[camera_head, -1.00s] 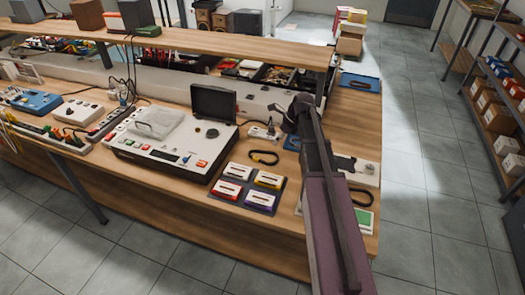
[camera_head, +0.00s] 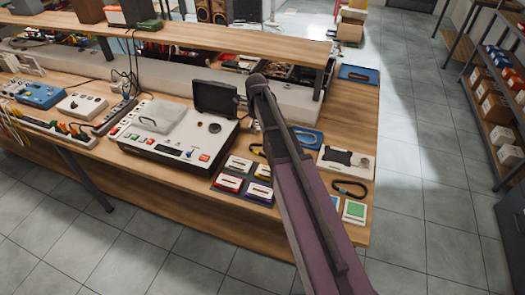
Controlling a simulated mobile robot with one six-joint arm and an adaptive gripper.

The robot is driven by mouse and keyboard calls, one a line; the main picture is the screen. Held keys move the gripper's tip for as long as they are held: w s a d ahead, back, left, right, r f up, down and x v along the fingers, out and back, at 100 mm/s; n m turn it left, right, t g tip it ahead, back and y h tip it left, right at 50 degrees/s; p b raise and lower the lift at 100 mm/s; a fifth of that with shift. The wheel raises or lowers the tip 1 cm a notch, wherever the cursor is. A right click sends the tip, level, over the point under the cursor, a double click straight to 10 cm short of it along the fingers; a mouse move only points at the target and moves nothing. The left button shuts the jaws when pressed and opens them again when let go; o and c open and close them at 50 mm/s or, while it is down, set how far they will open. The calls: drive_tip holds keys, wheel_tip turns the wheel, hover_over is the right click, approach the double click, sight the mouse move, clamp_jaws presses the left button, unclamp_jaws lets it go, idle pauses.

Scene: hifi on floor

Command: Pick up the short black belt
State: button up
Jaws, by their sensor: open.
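Two dark belt loops lie on the wooden workbench (camera_head: 340,226). One belt (camera_head: 350,188) lies at the right, between a white plate and small cards. The other belt (camera_head: 256,150) lies left of my arm, above the cassettes, and is partly hidden by the arm. I cannot tell for sure which is the short black one. My gripper (camera_head: 241,99) shows only as a small dark part beside the arm's end, in front of the open-lidded tape machine. It is open, holds nothing visible and is apart from both belts.
The tape machine (camera_head: 165,135) and several cassettes (camera_head: 229,183) stand left of my arm. A blue tray (camera_head: 308,138) and the white plate (camera_head: 346,161) lie to its right. A raised shelf (camera_head: 220,43) crosses the back. The floor right of the bench is clear.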

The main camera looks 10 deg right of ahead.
drive_tip(key=shift+f, duration=0.1)
drive_tip(key=b, duration=0.9)
hover_over(257, 152)
wheel_tip(257, 152, down, 8)
drive_tip(key=shift+w+d+f, duration=0.1)
drive_tip(key=shift+d+f, duration=0.05)
drive_tip(key=shift+f, duration=0.1)
drive_tip(key=shift+f+b, duration=2.45)
drive_tip(key=shift+f, duration=0.15)
clamp_jaws()
